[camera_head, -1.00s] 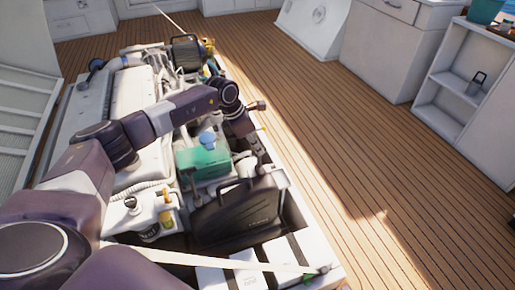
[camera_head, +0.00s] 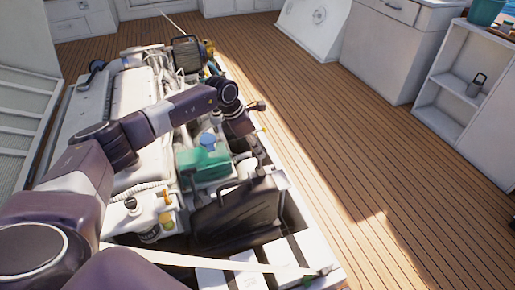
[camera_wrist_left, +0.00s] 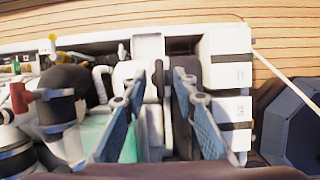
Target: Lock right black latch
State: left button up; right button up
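My left gripper (camera_head: 255,148) reaches down over the right side of the engine, just beyond the black case (camera_head: 240,215). In the left wrist view its two blue fingers stand apart, and the gripper (camera_wrist_left: 159,78) is open. A narrow dark upright piece (camera_wrist_left: 167,82) shows between the fingertips, beside a white cylinder (camera_wrist_left: 152,122). I cannot tell whether this dark piece is the right black latch or whether a finger touches it. No latch can be made out clearly in the head view. My right gripper is not in view.
A green tank (camera_head: 203,163) with a blue cap lies left of the gripper. The wooden deck (camera_head: 350,150) to the right is clear.

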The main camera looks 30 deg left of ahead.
pick_arm(q)
jog(key=v, duration=1.1)
jog(key=shift+r, duration=0.2)
jog(key=shift+s+a, duration=0.1)
